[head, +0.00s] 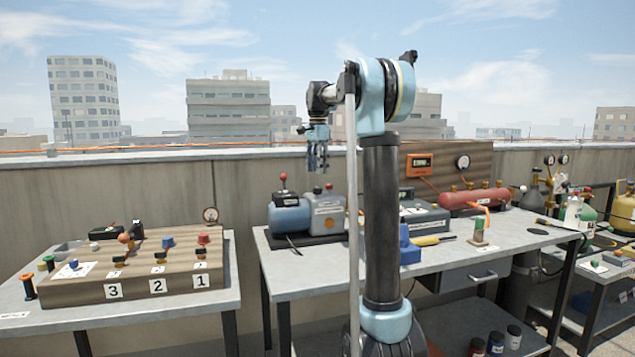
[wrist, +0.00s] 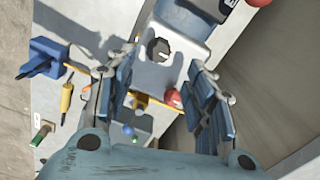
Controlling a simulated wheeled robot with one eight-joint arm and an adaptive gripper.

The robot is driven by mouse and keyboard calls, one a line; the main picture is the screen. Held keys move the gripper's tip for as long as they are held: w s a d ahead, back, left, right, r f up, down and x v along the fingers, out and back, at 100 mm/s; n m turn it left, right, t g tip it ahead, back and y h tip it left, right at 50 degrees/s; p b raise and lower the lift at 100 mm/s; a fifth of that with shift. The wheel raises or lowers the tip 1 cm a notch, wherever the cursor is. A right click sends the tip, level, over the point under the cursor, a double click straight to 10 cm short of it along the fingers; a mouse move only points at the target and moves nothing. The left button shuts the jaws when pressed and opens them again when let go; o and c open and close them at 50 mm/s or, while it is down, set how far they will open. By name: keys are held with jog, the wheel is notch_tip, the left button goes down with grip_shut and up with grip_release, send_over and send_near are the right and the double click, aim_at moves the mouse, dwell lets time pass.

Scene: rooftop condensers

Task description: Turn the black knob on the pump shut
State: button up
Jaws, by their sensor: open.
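The pump (head: 304,215) stands on the grey workbench, with a blue motor at left and a light grey body at right. In the wrist view, its black knob (wrist: 158,50) sits on the pale grey body and has a light pointer line. In the head view, a small dark knob (head: 317,190) shows on top of the pump. My gripper (head: 318,170) is above the pump, pointing down, apart from it. In the wrist view, my gripper (wrist: 160,78) is open and empty, with the knob between and slightly beyond its fingers.
A red ball-topped lever (head: 283,178) rises from the motor. A numbered wooden board (head: 135,268) stands on the left table.

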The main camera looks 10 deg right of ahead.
jog(key=shift+r, duration=2.25)
jog(key=s+d+f+n+t, duration=0.1)
jog(key=s+d+f+n, duration=0.15)
jog(key=s+f, duration=0.7)
jog(key=s+d+f+n, duration=0.1)
jog(key=s+f+n, duration=0.4)
jog(key=s, duration=0.8)
jog(key=s+d+f+n+t, duration=0.1)
jog(key=s+d+f+n, duration=0.1)
jog(key=s+f, duration=0.85)
jog(key=s+f+n, duration=0.3)
jog(key=s+f, duration=0.8)
jog(key=f, duration=0.1)
jog(key=shift+d+f+n, duration=0.2)
jog(key=shift+d+n, duration=0.05)
jog(key=shift+n, duration=0.1)
jog(key=shift+w+f, duration=0.2)
jog(key=shift+w, duration=0.2)
